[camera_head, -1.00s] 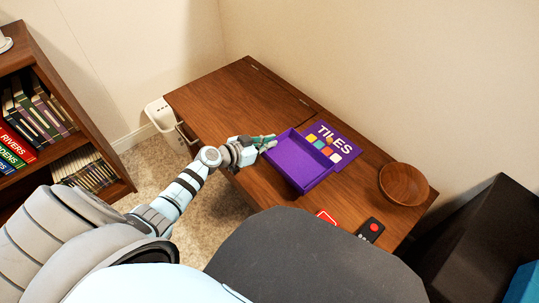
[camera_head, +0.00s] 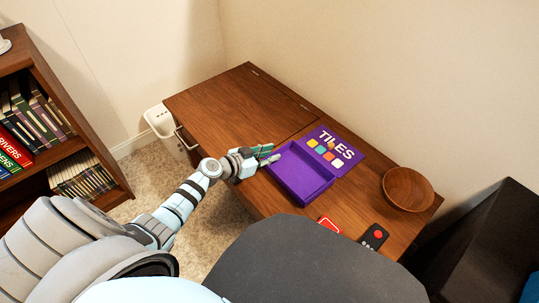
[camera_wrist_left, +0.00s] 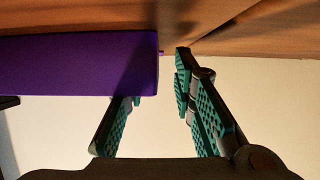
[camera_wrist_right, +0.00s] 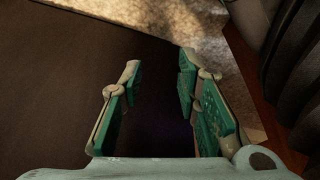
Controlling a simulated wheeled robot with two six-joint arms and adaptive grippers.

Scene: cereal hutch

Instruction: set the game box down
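The game box is an open purple tray (camera_head: 303,178) on the wooden desk, in front of its purple TILES lid (camera_head: 335,150) with coloured squares. My left gripper (camera_head: 268,154) is at the tray's left corner. In the left wrist view the purple tray wall (camera_wrist_left: 75,65) fills the upper left, and the left gripper's fingers (camera_wrist_left: 155,88) are spread apart. The tray partly hides one finger, the other is clear of it; I cannot tell whether they touch it. In the right wrist view my right gripper (camera_wrist_right: 158,85) is open and empty, away from the desk.
A wooden bowl (camera_head: 408,188) stands at the desk's right end. A red card (camera_head: 328,223) and a dark remote-like object with a red button (camera_head: 374,236) lie near the front edge. The desk's left half (camera_head: 235,110) is clear. A bookshelf (camera_head: 60,130) stands left.

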